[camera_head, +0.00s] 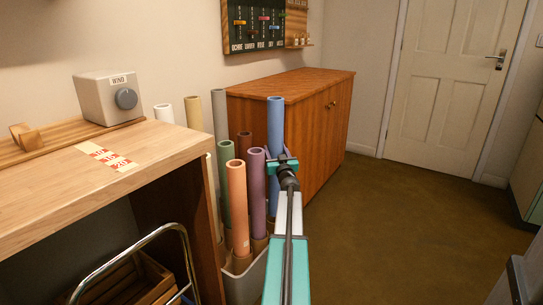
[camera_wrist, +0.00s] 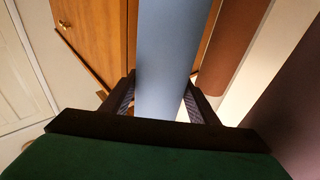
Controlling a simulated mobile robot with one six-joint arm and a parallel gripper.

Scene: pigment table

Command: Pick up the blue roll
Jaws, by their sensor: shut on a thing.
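The blue roll (camera_head: 275,125) is a tall upright tube at the right side of a group of rolls in the head view. My gripper (camera_head: 282,163) is at its middle height, with the arm reaching up from the bottom of the picture. In the wrist view the blue roll (camera_wrist: 166,60) stands between the two dark fingers of my gripper (camera_wrist: 161,100), which are shut on it. The lower end of the blue roll is hidden behind my arm and the other rolls in the head view.
A purple roll (camera_head: 257,190), an orange roll (camera_head: 237,205) and a green roll (camera_head: 226,170) stand close by in a grey bin (camera_head: 243,284). A wooden cabinet (camera_head: 315,130) is just behind. A workbench (camera_head: 120,155) is at left.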

